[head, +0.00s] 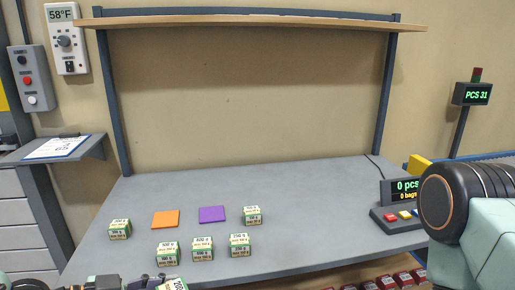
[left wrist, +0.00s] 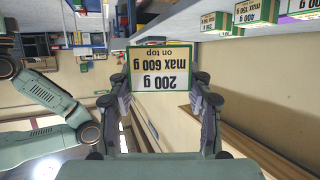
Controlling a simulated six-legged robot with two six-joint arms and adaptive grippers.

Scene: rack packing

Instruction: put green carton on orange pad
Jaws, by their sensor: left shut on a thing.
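My left gripper (head: 160,283) is at the bottom edge of the head view, in front of the table's near edge. In the left wrist view, the left gripper (left wrist: 160,100) is shut on a green carton (left wrist: 160,69), with a finger on each side. Its label reads 200 g, max 600 g, upside down. A corner of this carton (head: 177,285) shows in the head view. The orange pad (head: 165,219) lies bare on the left part of the table. My right gripper is out of view; only part of its arm shows at right.
The purple pad (head: 212,214) lies bare beside the orange one. Several similar cartons stand around the pads, including one at left (head: 120,230) and one in front (head: 168,253). A counter display (head: 401,191) stands at right. The grey table (head: 310,200) is clear at the middle and back.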

